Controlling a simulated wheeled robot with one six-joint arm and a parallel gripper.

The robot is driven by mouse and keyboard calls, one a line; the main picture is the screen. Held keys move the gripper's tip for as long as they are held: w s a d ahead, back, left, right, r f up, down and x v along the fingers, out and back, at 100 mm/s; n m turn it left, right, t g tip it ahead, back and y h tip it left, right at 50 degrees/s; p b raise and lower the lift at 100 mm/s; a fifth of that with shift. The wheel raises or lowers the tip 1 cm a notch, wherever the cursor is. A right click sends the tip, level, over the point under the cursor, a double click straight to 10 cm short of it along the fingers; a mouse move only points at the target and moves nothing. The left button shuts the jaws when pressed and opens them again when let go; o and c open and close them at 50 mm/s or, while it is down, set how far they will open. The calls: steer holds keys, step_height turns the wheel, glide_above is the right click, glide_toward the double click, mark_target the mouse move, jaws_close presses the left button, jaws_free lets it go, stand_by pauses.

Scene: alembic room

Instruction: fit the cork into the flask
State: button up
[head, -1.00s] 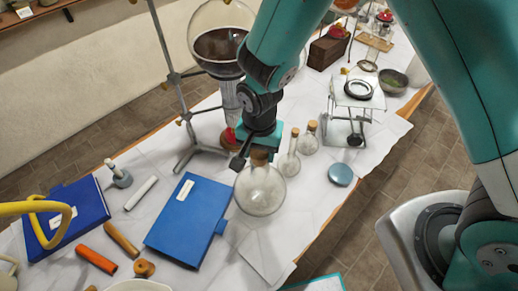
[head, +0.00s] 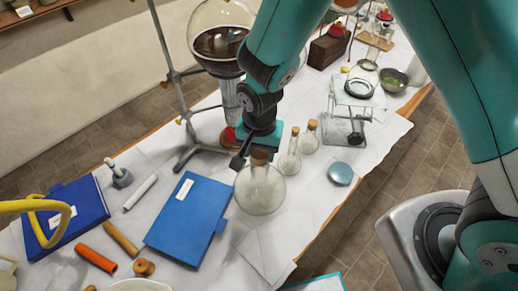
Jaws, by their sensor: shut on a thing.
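The flask (head: 260,192) is a round clear glass flask standing on the white-covered table, right of the blue folder. The cork (head: 259,157) is light brown and shows at the top of the flask's neck, just below my gripper (head: 249,158). My gripper points down over the flask and is shut on the cork. The arm and gripper body hide part of the neck, and I cannot tell how deep the cork sits.
Two small corked flasks (head: 290,160) (head: 309,138) stand close on the right. A blue folder (head: 187,219) lies on the left. A metal stand (head: 172,78) with a large glass vessel (head: 219,38) rises behind. A round blue lid (head: 340,174) lies at the right.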

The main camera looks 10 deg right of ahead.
mark_target(260, 152)
steer(key=shift+f+b, duration=0.4)
steer(key=shift+f, duration=0.15)
stand_by(1.6)
steer(key=o, duration=1.3)
steer(key=shift+r, duration=0.15)
steer(key=shift+r+p, duration=2.75)
steer(key=shift+r, duration=0.65)
